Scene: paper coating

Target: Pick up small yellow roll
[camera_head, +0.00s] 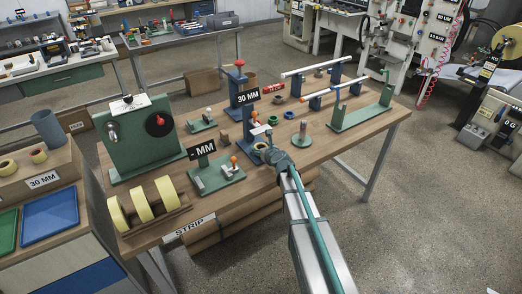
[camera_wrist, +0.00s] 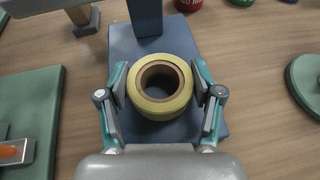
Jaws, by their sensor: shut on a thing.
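The small yellow roll (camera_wrist: 160,104) has a brown core and shows in the middle of the wrist view, above or on a dark blue base plate (camera_wrist: 135,43). My gripper (camera_wrist: 161,90) has one finger on each side of the roll and is shut on it. In the head view, my gripper (camera_head: 268,146) is at the middle of the wooden table, and the roll (camera_head: 260,146) shows only in part beside it. I cannot tell whether the roll touches the plate.
A blue post (camera_head: 240,86) with a red knob stands behind my gripper, near a "30 MM" sign (camera_head: 248,97). A green fixture (camera_head: 216,174) is at the left, and a green round base (camera_head: 302,142) is at the right. Larger yellow rolls (camera_head: 142,204) stand at the table's front left.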

